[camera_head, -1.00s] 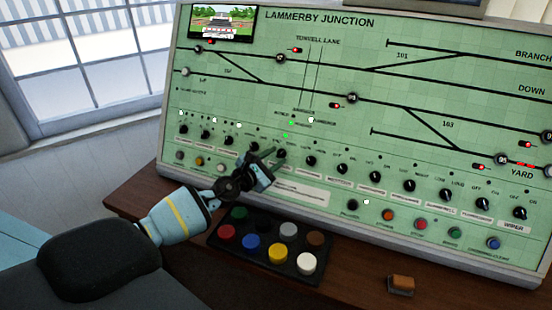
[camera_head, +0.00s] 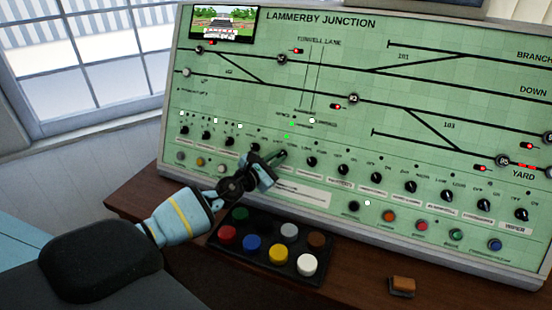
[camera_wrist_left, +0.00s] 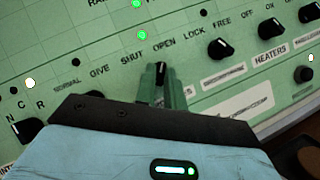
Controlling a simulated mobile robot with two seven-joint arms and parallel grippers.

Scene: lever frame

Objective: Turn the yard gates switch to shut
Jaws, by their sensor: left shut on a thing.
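The yard gates switch (camera_wrist_left: 161,70) is a black knob with a pale pointer line, below the words SHUT (camera_wrist_left: 132,56) and OPEN (camera_wrist_left: 164,43) in the left wrist view. Its pointer is toward OPEN. My left gripper (camera_wrist_left: 161,86) is shut on this knob, one greenish-looking finger on each side. In the head view, my left gripper (camera_head: 279,158) is at the knob row on the lower part of the green panel (camera_head: 230,85), and its fingers partly cover the knob. The name plate below the knob is hidden by the gripper. My right gripper is not in view.
Similar black knobs stand close by on both sides, among them the LOCK/FREE knob (camera_wrist_left: 222,48). A black tray (camera_head: 222,254) of coloured buttons sits on the desk below my left wrist. An orange-brown block (camera_head: 402,284) lies on the desk at right.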

